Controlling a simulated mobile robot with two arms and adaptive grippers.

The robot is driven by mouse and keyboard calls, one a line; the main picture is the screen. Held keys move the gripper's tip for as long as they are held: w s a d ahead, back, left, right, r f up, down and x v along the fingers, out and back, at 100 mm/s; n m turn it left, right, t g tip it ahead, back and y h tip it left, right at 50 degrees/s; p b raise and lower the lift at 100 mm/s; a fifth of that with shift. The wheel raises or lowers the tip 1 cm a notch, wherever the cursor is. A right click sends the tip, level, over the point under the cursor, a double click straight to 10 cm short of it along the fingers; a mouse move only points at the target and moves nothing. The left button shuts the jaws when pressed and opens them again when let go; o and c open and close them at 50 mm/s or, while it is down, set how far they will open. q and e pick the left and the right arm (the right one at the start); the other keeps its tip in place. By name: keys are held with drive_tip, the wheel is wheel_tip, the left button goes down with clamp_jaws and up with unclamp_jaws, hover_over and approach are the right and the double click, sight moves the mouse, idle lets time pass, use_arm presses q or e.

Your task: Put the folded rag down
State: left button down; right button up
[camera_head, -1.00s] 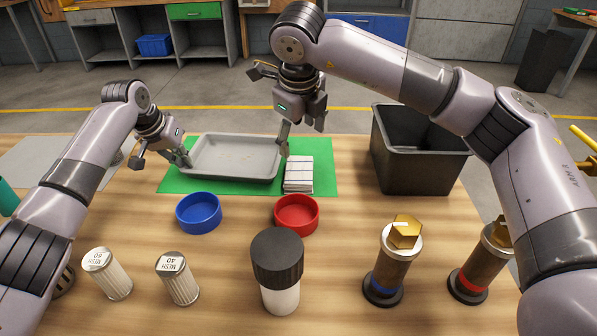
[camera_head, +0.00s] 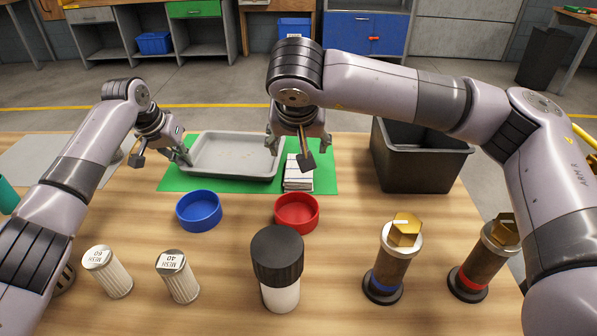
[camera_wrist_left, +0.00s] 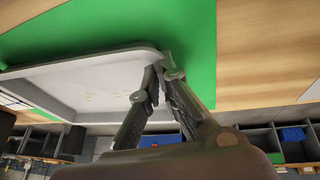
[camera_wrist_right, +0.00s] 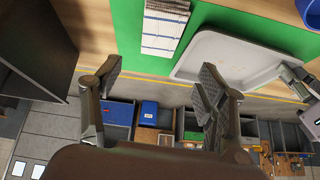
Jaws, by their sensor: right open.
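The folded rag (camera_head: 297,182), white with dark stripes, lies flat on the green mat (camera_head: 325,180), just right of the grey tray (camera_head: 235,177). The right wrist view also shows the rag (camera_wrist_right: 165,25). My right gripper (camera_head: 289,150) is above the far side of the mat, by the rag and the tray's right end. Its fingers are apart with nothing between them, clear of the rag in the right wrist view (camera_wrist_right: 161,72). My left gripper (camera_wrist_left: 162,75) is shut on the tray's rim near a corner; the tray (camera_wrist_left: 95,75) rests on the mat.
A black bin (camera_head: 420,165) stands right of the mat. A blue dish (camera_head: 199,211) and a red dish (camera_head: 297,213) sit in front. Nearer are a black-capped jar (camera_head: 278,270), two mesh filters (camera_head: 178,277) and two brass-topped cylinders (camera_head: 390,262).

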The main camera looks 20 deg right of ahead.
approach(298, 168)
drive_tip(key=w+f, duration=0.1)
drive_tip(key=w+d+f, duration=0.1)
drive_tip(key=shift+w+f+n, duration=0.1)
drive_tip(key=shift+f+n, duration=0.3)
drive_tip(key=shift+x, duration=2.6)
drive_tip(key=shift+s+a+f, duration=0.1)
drive_tip(key=shift+s+a, duration=0.05)
drive_tip(key=shift+s, duration=0.05)
drive_tip(key=shift+c, duration=0.6)
drive_tip(key=c, duration=0.9)
wheel_tip(298, 168, up, 10)
drive_tip(key=d+f, duration=0.1)
drive_tip(key=f, duration=0.1)
drive_tip(key=w+d+f, duration=0.1)
drive_tip(key=f, duration=0.1)
drive_tip(key=w+d+f, duration=0.1)
drive_tip(key=f, duration=0.1)
drive_tip(key=shift+d+f, duration=0.1)
drive_tip(key=shift+d, duration=0.3)
drive_tip(key=shift+f, duration=1.8)
